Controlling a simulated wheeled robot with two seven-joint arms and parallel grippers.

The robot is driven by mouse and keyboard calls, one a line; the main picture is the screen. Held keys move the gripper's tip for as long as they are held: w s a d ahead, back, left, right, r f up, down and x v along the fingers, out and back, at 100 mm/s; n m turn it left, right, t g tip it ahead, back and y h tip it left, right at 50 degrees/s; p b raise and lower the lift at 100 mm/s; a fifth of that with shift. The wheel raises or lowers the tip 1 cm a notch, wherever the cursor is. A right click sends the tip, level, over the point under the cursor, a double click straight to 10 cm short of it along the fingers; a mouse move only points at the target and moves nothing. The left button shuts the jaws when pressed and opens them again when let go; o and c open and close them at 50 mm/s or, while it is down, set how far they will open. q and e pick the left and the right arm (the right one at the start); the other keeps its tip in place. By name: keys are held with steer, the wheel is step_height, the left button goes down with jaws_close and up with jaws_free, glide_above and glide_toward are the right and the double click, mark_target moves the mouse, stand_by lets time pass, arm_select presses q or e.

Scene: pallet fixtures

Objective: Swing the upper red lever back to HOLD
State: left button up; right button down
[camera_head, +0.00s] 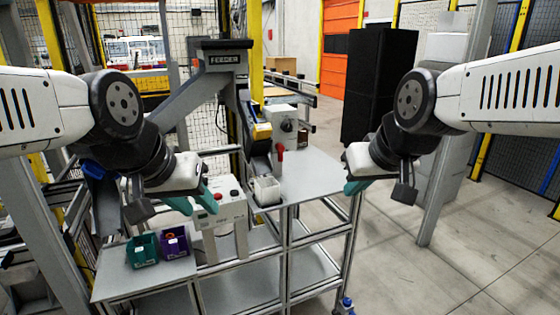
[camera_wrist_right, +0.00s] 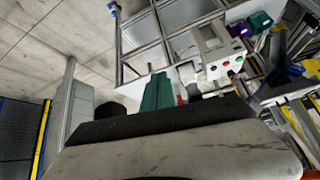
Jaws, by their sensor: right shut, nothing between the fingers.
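A red lever (camera_head: 280,152) hangs below a light grey box (camera_head: 284,124) with a dark round knob, beside the feeder chute at mid-picture. It looks roughly upright; its marks are too small to read. My right gripper (camera_head: 352,187) is to the right of the lever, apart from it, above the grey table's right edge. Its teal fingers (camera_wrist_right: 158,92) are together and empty in the right wrist view, with a small red part (camera_wrist_right: 179,100) showing beside them. My left gripper (camera_head: 196,204) is to the lower left, its teal fingers apart, in front of a control box.
The grey feeder (camera_head: 224,58) rises behind the table (camera_head: 312,174). A white bin (camera_head: 266,190) stands below the chute. Teal (camera_head: 142,250) and purple (camera_head: 175,242) bins sit on the lower left shelf. Floor is clear on the right.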

steer(key=w+d+f+n+t, duration=0.15)
steer(key=w+n+t, duration=0.6)
steer(key=w, duration=1.85)
steer(key=n+y, duration=0.9)
steer(key=n, duration=0.7)
glide_toward(280, 152)
step_height(280, 152, down, 3)
steer(key=s, duration=0.3)
steer(key=shift+w, duration=0.1)
steer(key=x, duration=1)
